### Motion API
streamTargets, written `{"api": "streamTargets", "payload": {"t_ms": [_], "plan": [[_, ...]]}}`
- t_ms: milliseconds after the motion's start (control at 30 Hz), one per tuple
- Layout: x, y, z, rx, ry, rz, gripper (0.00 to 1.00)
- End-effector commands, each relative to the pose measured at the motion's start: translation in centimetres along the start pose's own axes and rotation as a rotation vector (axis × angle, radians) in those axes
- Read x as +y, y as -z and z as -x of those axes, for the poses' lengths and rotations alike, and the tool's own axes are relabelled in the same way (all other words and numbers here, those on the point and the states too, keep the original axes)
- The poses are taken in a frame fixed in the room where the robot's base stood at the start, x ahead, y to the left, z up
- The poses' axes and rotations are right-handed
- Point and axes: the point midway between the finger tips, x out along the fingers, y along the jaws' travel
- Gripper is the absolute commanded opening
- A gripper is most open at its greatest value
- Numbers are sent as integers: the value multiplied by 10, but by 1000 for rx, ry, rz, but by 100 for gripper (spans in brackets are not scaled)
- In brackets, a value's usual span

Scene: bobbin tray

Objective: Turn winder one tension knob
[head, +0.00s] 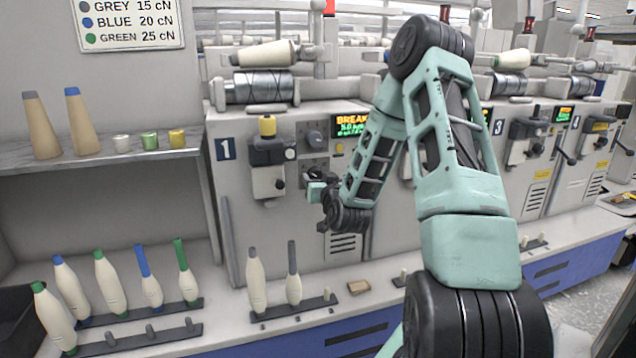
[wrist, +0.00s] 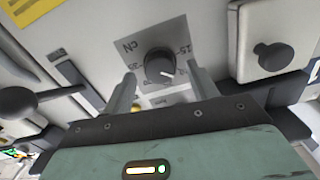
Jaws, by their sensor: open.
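The tension knob (wrist: 160,66) is a round dark knob with a white pointer line, on a grey dial plate marked cN. In the wrist view its pointer slants toward the lower right. My gripper (wrist: 162,78) is open, with one grey finger on each side of the knob. I cannot tell whether either finger touches it. In the head view my gripper (head: 316,190) is at the front of winder one (head: 225,200), which bears a dark plate with a white 1. My gripper and wrist partly block the knob area there.
A pale box with a dark round knob (wrist: 275,56) is close beside the dial. A dark ball-ended lever (wrist: 18,102) is on the other side. Winder one's display (head: 350,125) reads BREAK. Bobbins (head: 254,282) stand on the ledge below. A shelf (head: 100,158) is at left.

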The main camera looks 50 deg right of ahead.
Motion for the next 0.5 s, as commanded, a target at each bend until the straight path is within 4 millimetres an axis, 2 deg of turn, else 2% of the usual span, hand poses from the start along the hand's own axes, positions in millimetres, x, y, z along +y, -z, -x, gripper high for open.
{"api": "streamTargets", "payload": {"t_ms": [167,433,467,500], "plan": [[0,0,-12,1,0,-1,58],[0,0,-14,1,1,0,58],[0,0,-14,1,1,0,56],[0,0,-14,1,1,0,44]]}}
